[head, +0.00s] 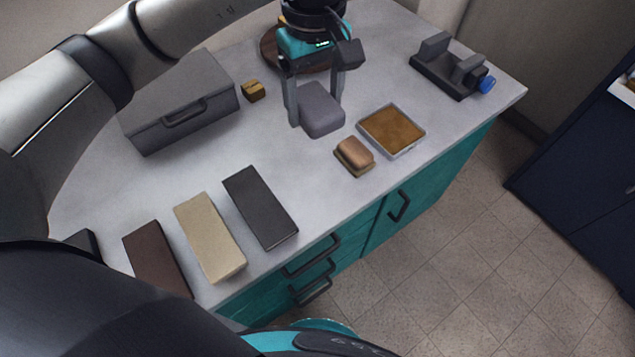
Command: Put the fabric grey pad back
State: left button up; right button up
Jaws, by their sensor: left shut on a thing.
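The fabric grey pad (321,112) is a soft-edged grey block in the middle of the worktop's far half. My left gripper (318,98) comes down from above and is shut on the grey pad, with one finger on each side of it. I cannot tell whether the pad touches the worktop. My right gripper is not in view.
A grey case (180,103) stands left on the worktop (300,180), beside a small wooden block (253,91). A brown-filled tray (391,131) and a copper-topped pad (354,155) lie right. Dark (261,208), beige (209,237) and brown (156,259) blocks lie in front. A vise-like fixture (451,68) stands far right.

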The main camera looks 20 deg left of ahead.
pick_arm(q)
jog(key=shift+w+d+f+n, duration=0.15)
jog(key=shift+n, duration=0.25)
jog(key=b, duration=0.2)
send_over(317, 183)
notch_tip(317, 183, down, 15)
jog(key=shift+r, duration=0.1)
jog(key=shift+f+b, duration=0.35)
jog(key=shift+f, duration=2.2)
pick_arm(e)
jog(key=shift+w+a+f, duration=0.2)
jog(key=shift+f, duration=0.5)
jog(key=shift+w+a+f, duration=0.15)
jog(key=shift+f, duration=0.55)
pick_arm(q)
jog(key=shift+f, duration=0.15)
jog(key=o, duration=1.2)
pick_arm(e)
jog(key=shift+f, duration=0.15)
pick_arm(q)
notch_tip(317, 183, up, 12)
jog(key=shift+r+p, duration=0.2)
jog(key=shift+p, duration=0.65)
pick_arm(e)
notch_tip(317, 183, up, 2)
